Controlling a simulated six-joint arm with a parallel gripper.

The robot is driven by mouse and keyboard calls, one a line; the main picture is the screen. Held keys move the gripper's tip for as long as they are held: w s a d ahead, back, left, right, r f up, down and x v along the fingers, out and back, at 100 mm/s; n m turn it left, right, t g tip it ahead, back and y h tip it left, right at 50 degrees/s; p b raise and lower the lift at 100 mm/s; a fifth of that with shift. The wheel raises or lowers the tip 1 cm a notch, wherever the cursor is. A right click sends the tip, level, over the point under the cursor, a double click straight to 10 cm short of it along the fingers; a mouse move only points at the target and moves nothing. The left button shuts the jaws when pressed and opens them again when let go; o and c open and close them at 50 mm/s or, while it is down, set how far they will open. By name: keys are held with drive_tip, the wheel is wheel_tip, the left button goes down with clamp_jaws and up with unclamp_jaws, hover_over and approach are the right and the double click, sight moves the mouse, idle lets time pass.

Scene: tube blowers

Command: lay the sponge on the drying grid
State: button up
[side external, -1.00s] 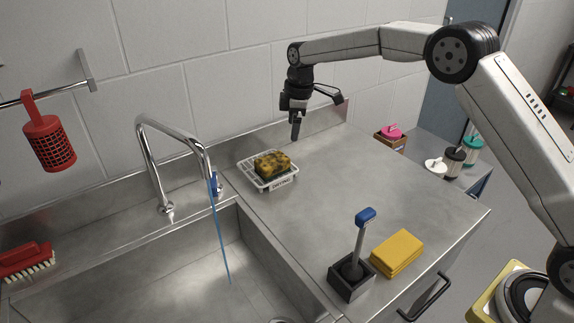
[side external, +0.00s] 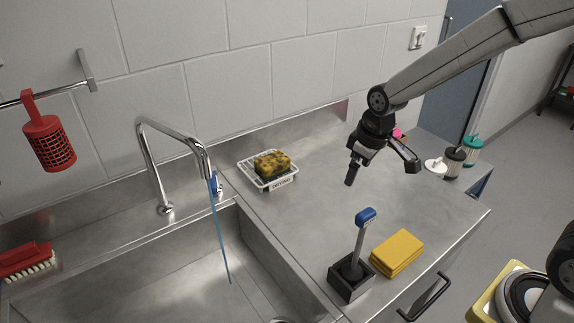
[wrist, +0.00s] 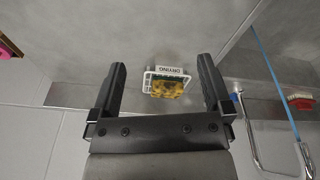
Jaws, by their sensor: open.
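A yellow sponge with dark mottling (side external: 272,163) lies on the white drying grid (side external: 286,184), which carries a DRYING label, at the back of the counter beside the sink. In the wrist view the sponge (wrist: 168,89) and the grid (wrist: 148,83) show beyond and between my two fingers. My gripper (side external: 352,174) hangs above the counter to the right of the grid, clear of it. Its fingers (wrist: 162,80) are apart with nothing between them. A plain yellow block, perhaps also a sponge or a folded cloth (side external: 397,252), lies near the counter's front edge.
A blue-topped brush stands in a black holder (side external: 350,277) left of the yellow block. The tap (side external: 175,140) with a blue stream and the sink (side external: 170,275) are at left. Several lidded containers (side external: 455,160) stand beyond the right end. The middle counter is clear.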

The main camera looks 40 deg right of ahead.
drive_tip(key=s+f+m, duration=0.2)
drive_tip(key=s+m, duration=0.1)
drive_tip(key=s, duration=0.8)
drive_tip(key=shift+s+d+f, duration=0.3)
drive_tip(key=shift+s, duration=0.05)
